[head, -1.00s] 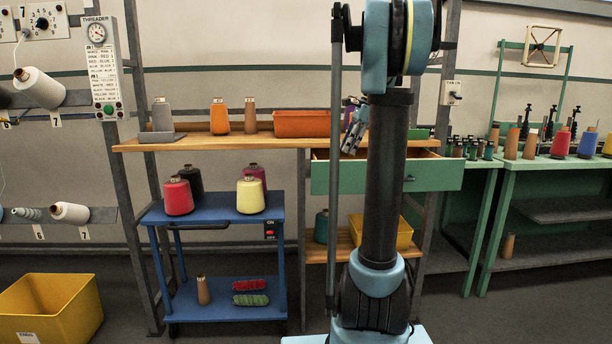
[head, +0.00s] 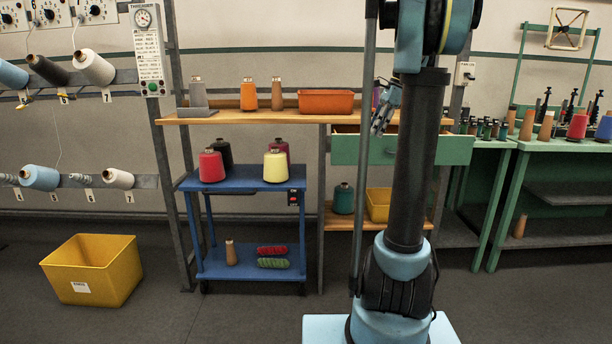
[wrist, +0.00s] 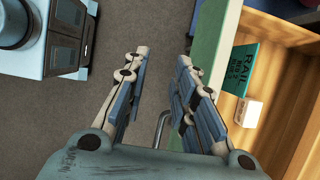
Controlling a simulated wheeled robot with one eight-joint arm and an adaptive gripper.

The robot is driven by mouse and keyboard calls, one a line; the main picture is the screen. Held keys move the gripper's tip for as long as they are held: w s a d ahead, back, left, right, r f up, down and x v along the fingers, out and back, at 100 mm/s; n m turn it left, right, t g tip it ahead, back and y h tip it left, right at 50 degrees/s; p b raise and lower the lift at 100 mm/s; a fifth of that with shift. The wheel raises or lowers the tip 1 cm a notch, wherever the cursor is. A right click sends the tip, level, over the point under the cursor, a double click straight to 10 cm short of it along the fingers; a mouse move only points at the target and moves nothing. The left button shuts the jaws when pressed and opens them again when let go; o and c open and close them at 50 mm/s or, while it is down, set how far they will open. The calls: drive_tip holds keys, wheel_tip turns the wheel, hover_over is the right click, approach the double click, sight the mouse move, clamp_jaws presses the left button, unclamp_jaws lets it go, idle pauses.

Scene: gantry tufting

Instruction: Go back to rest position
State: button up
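My gripper (wrist: 165,75) is open and empty in the wrist view, its two fingers apart with grey floor and the edge of a green drawer (wrist: 208,60) beyond them. In the head view my gripper (head: 381,118) is small and partly behind my arm, in front of the green drawer front (head: 358,150). The drawer stands open; inside it the wrist view shows a green card reading RAIL (wrist: 242,65) and a small pale block (wrist: 248,111).
A wooden shelf (head: 225,117) holds cones and an orange bin (head: 326,102). A blue cart (head: 240,180) carries several yarn cones. A yellow bin (head: 92,270) stands on the floor at left. A green bench (head: 560,146) is at right. Floor in front of the cart is clear.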

drive_tip(key=s+a+f+n+h, duration=0.1)
drive_tip(key=s+a+f+n, duration=0.2)
drive_tip(key=s, duration=0.4)
drive_tip(key=s+a+f+n+t+h, duration=0.1)
drive_tip(key=s+f+n, duration=0.35)
drive_tip(key=s, duration=0.25)
drive_tip(key=s+a+f+n+h, duration=0.1)
drive_tip(key=s+a+f+n, duration=0.1)
drive_tip(key=s+f, duration=0.35)
drive_tip(key=s+f+n+t+h, duration=0.1)
drive_tip(key=s+f+n, duration=0.7)
drive_tip(key=s+f, duration=0.6)
drive_tip(key=shift+s+n, duration=0.35)
drive_tip(key=shift+s, duration=0.15)
drive_tip(key=shift+w+f, duration=0.25)
drive_tip(key=shift+w, duration=0.2)
drive_tip(key=shift+c, duration=0.6)
